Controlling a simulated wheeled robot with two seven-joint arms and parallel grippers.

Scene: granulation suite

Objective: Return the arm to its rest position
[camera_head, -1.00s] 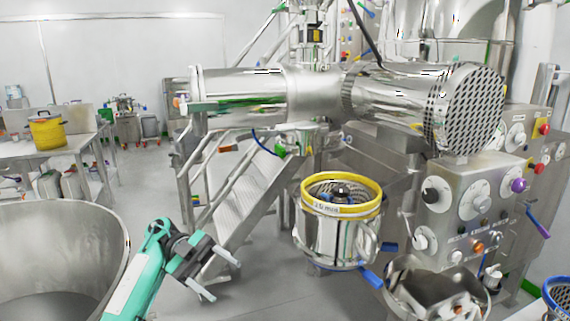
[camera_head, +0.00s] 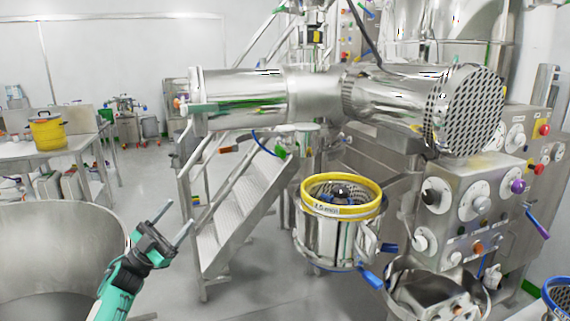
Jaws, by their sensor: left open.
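My left gripper (camera_head: 172,222) is on a teal arm that comes in from the bottom left. Its two fingers are apart and point up and to the right, with nothing between them. It is in front of the right rim of a large steel bowl (camera_head: 50,250) and left of the metal stairs. My right gripper is not in view.
A steel vessel with a yellow rim (camera_head: 372,202) stands right of centre. Metal stairs (camera_head: 238,215) rise behind it. A control panel (camera_head: 470,205) with several knobs is at the right. A steel hopper (camera_head: 440,290) is at the bottom right. Grey floor (camera_head: 235,300) is clear between arm and vessel.

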